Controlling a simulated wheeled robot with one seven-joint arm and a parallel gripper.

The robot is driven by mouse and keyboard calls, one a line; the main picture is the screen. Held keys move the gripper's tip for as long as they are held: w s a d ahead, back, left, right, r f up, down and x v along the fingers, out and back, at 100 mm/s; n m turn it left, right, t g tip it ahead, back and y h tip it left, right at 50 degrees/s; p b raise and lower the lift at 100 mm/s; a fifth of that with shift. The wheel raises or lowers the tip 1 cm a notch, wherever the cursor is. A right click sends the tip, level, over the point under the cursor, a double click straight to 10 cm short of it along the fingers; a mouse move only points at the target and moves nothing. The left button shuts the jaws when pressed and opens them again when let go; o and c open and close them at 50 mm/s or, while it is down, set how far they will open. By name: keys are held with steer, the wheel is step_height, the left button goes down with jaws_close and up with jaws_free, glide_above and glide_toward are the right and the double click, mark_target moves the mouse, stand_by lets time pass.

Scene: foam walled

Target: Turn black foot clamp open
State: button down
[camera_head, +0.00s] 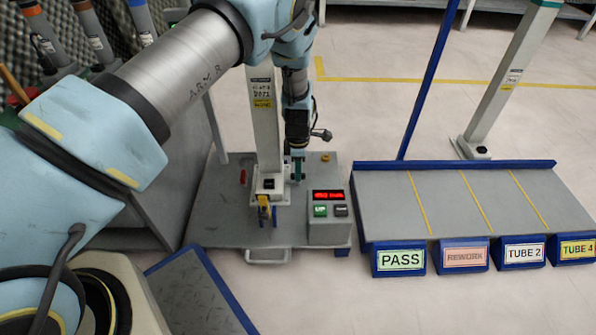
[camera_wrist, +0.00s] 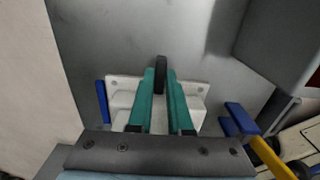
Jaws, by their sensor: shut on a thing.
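The black foot clamp (camera_wrist: 161,68) shows in the wrist view as a dark rounded piece between the tips of my two teal fingers. My gripper (camera_wrist: 161,88) is shut on it. Below and around the fingers is a white mounting plate (camera_wrist: 195,88) on a grey surface. In the head view my gripper (camera_head: 297,168) points down at the right side of the foot of the white upright post (camera_head: 265,130). The clamp cannot be made out clearly there, as my fingers cover it.
A yellow handle (camera_head: 264,204) with blue parts sits in front of the post foot. A grey box (camera_head: 329,218) with red displays and green and black buttons stands to its right on the grey base plate (camera_head: 215,215). Further right is a sloped tray (camera_head: 385,205) labelled PASS, REWORK and TUBE.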

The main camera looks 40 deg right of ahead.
steer(key=shift+r+m+p, duration=0.1)
steer(key=shift+m+p, duration=1.1)
steer(key=shift+m, duration=0.3)
steer(key=m+p, duration=0.2)
steer(key=m, duration=0.3)
steer(key=m+p, duration=0.1)
steer(key=m, duration=0.4)
steer(key=shift+p, duration=0.4)
steer(key=m+p, duration=0.1)
steer(key=m, duration=0.3)
steer(key=shift+m, duration=0.4)
steer(key=c, duration=0.8)
jaws_free()
steer(key=shift+c, duration=0.2)
